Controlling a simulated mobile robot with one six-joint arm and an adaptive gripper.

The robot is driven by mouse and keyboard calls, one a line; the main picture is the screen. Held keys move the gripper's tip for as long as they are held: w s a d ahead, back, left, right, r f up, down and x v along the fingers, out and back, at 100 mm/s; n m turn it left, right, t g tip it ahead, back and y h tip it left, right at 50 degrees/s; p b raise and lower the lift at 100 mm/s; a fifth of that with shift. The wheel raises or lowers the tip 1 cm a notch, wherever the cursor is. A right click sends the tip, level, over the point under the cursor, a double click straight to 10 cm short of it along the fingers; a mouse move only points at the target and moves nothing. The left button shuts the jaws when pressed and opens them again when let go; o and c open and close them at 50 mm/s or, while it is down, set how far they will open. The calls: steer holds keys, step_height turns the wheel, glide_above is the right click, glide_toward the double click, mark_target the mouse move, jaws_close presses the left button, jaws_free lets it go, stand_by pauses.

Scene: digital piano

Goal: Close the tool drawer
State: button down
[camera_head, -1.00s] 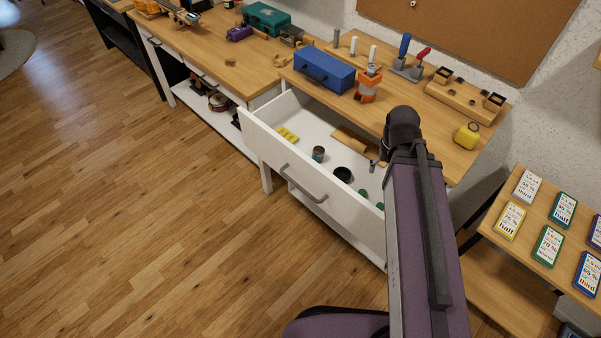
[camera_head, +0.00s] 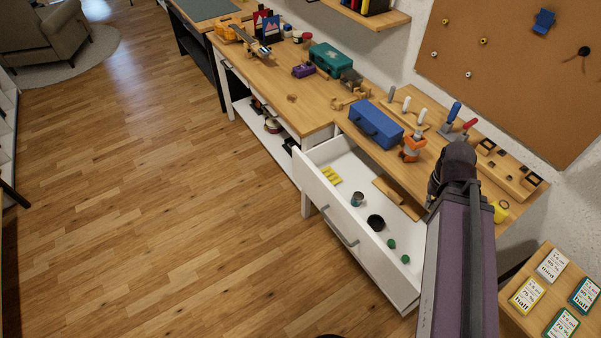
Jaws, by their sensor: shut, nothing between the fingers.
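The white tool drawer (camera_head: 335,232) stands pulled open from under the wooden workbench, right of centre in the head view. Its grey bar handle (camera_head: 340,228) is on the front panel, facing the open floor. Inside lie a yellow item (camera_head: 331,175), a small can (camera_head: 357,199), a dark round container (camera_head: 375,222), green pieces (camera_head: 391,243) and a wooden piece (camera_head: 383,187). My arm rises from the bottom right and covers the drawer's right end.
The workbench top (camera_head: 318,115) holds a blue toolbox (camera_head: 376,125), an orange item (camera_head: 412,148) and several tools. A small table (camera_head: 517,322) with labelled cards stands at lower right. The wooden floor (camera_head: 190,215) left of the drawer is clear.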

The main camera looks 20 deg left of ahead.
step_height(320, 180, up, 14)
steer(key=p, duration=1.2)
steer(key=shift+f, duration=0.1)
